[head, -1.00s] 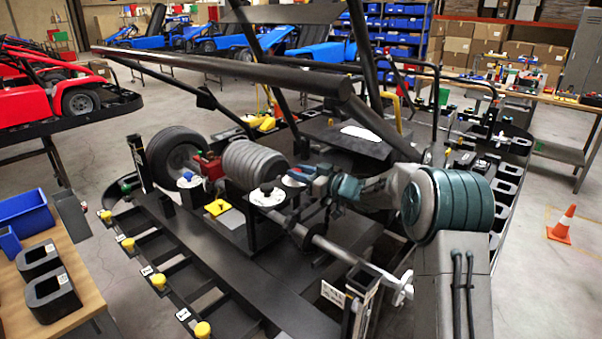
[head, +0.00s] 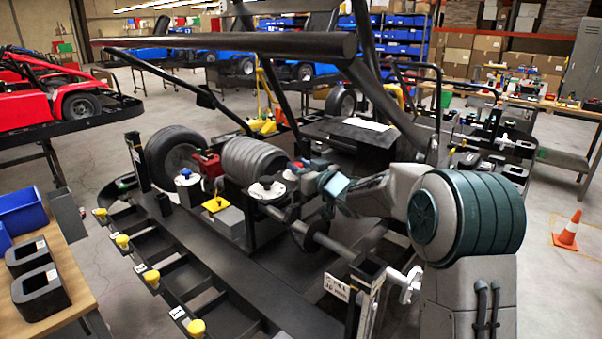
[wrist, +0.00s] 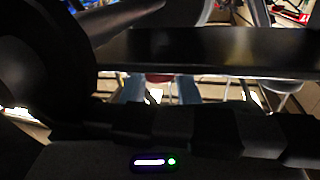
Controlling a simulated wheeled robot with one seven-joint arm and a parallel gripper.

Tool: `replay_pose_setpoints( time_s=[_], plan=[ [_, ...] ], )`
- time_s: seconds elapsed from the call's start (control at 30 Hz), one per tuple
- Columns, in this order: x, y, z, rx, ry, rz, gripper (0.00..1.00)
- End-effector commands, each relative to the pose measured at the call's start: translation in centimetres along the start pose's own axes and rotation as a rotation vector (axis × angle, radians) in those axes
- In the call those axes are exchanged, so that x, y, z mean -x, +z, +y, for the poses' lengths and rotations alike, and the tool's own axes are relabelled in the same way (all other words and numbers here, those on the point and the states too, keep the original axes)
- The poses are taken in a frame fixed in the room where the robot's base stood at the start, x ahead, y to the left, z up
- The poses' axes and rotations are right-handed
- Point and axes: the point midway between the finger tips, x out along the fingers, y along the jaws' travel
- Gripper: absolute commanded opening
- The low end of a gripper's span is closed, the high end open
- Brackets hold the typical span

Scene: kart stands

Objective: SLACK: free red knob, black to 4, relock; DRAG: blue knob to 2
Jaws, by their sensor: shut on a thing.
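A black knob (head: 267,183) sits on a white round dial (head: 256,191) in front of the ribbed grey cylinder; the dial's numbers are too small to read. A blue knob (head: 186,172) sits on another white dial (head: 188,181) to the left. A red knob (head: 298,164) shows just right of the black knob's dial, at my gripper's fingertips. My gripper (head: 303,172) is shut on it. In the wrist view the red knob (wrist: 160,77) shows between my two grey-blue fingers, partly cut off by a dark bar.
A thick black frame tube (head: 230,42) crosses above the work area. A grey shaft (head: 320,238) runs close below my arm. A red block (head: 207,165) and a yellow piece (head: 215,204) stand near the dials. Yellow knobs (head: 152,277) line the front rail.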

Motion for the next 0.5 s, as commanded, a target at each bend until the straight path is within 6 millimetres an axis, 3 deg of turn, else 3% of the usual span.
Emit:
replay_pose_setpoints(
  time_s=[0.2, 0.23, 0.3, 0.5],
  plan=[
    [-0.01, -0.14, -0.02, 0.0, -0.001, 0.001, 0.06],
    [-0.01, -0.14, -0.02, 0.0, -0.001, 0.001, 0.31],
    [-0.01, -0.14, -0.02, 0.0, -0.001, 0.001, 0.5],
    [-0.02, -0.07, -0.04, 0.0, -0.002, 0.0, 0.5]
  ],
)
